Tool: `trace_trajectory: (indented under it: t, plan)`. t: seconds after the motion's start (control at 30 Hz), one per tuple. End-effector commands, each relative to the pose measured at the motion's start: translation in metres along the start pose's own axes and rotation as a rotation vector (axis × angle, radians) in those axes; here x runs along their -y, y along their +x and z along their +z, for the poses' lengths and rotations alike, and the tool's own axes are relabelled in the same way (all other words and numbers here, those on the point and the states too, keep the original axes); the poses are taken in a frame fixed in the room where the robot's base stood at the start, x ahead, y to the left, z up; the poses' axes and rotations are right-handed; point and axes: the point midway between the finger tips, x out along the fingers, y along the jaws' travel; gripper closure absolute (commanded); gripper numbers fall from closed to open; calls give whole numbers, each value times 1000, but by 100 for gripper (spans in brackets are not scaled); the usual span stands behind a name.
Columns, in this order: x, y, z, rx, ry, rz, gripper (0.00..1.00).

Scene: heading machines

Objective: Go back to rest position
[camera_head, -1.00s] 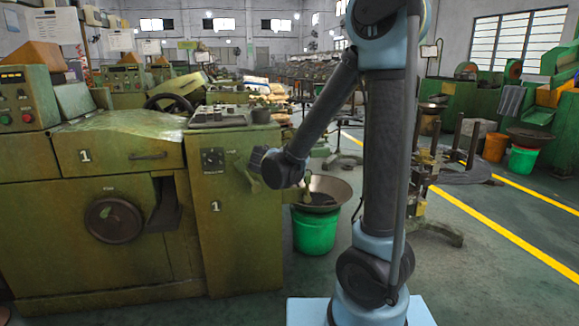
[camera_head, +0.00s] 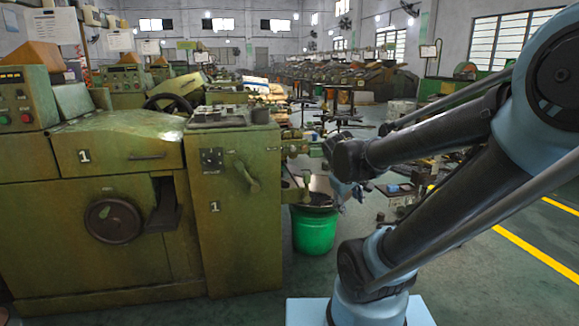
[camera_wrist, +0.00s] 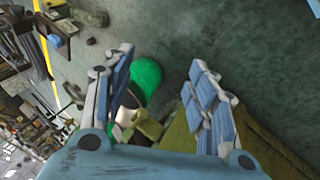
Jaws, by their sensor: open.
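My gripper (camera_wrist: 158,88) is open in the wrist view, its two blue-padded fingers spread apart with nothing held between them. Beyond the fingers are the grey-green floor (camera_wrist: 170,30), a green bucket (camera_wrist: 147,78) and the olive machine's side (camera_wrist: 185,135). In the head view my arm leans to the right and its far end points back left, near the machine's right side. My gripper's fingers cannot be made out in the head view.
A large olive machine (camera_head: 95,245) with a number 1, a crank handle and a round wheel fills the left. The green bucket (camera_head: 313,230) stands beside it on the floor. Several machines line the hall behind. Yellow-lined floor (camera_head: 540,262) is open at right.

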Motion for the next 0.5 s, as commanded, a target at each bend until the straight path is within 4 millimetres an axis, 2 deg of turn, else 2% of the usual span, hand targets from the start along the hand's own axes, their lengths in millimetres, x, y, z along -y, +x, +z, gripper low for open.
trace_trajectory:
  t: [0.03, 0.2, 0.33, 0.5]
  plan:
    - [4, 0, 16, 17, 51, -27, 48]
    - [26, -4, 58, 68, 221, -130, 48]
    - [46, -7, 85, 103, 345, -206, 48]
    - [67, -11, 107, 135, 465, -281, 48]
